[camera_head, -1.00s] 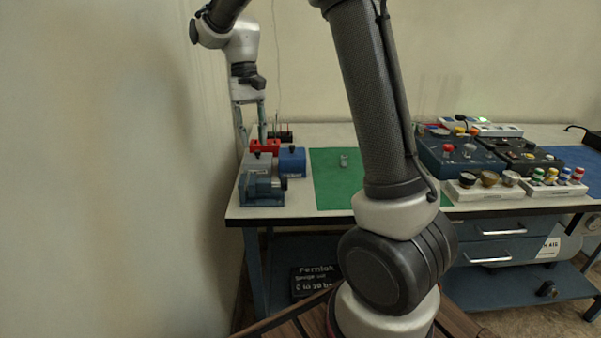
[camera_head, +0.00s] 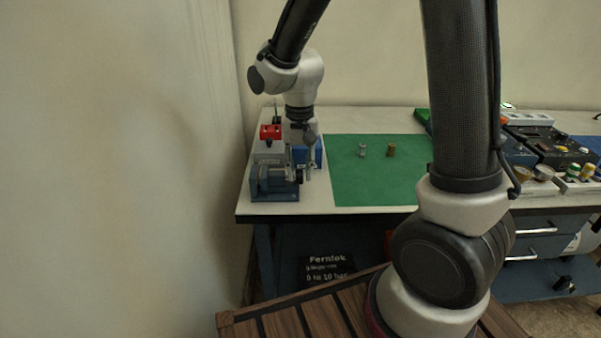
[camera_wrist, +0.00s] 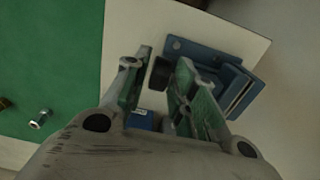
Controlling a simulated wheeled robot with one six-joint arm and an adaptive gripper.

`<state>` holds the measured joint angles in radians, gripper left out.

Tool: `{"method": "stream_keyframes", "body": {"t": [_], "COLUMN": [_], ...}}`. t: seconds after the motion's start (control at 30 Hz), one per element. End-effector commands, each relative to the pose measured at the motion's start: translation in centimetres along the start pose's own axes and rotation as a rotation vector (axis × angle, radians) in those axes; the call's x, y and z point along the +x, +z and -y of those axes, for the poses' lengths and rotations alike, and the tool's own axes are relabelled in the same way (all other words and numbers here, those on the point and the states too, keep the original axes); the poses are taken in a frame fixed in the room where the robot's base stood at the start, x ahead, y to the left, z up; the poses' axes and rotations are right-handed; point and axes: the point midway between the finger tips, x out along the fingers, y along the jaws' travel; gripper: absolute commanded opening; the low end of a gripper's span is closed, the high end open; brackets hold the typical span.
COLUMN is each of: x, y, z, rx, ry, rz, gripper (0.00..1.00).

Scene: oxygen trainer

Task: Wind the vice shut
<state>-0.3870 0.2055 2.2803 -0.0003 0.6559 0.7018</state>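The blue-grey vice (camera_head: 272,184) stands at the table's front left corner. In the wrist view its body (camera_wrist: 212,58) is at the upper right. A dark round knob (camera_wrist: 160,73) sticks out from its side. My gripper (camera_head: 301,174) points down at the vice's right side. In the wrist view my gripper's (camera_wrist: 160,82) fingers stand apart, one on each side of the knob. I see no clear grip on it; whether a finger touches it is hard to tell. The vice's jaw gap is not clear in the head view.
A blue box (camera_head: 309,157) and a red part (camera_head: 270,132) stand close behind the vice. A green mat (camera_head: 375,185) lies to the right, with a silver fitting (camera_head: 362,150) and a brass fitting (camera_head: 391,150) on it. A wall rises at the left.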

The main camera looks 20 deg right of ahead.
Motion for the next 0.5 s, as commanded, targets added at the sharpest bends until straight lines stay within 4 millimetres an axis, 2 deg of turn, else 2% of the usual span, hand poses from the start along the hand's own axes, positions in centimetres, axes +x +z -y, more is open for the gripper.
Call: {"method": "stream_keyframes", "body": {"t": [0.1,0.2,0.43,0.47,0.5], "x": [1.3,1.8,1.9,1.9,1.9], "y": [0.0,0.0,0.0,0.0,0.0], "z": [0.0,0.0,0.0,0.0,0.0], "rx": [0.000,0.000,0.000,0.000,0.000], "ry": [0.001,0.000,0.000,0.000,0.000], "rz": [0.001,0.000,0.000,0.000,0.000], "gripper": [0.27,0.27,0.27,0.25,0.18]}}
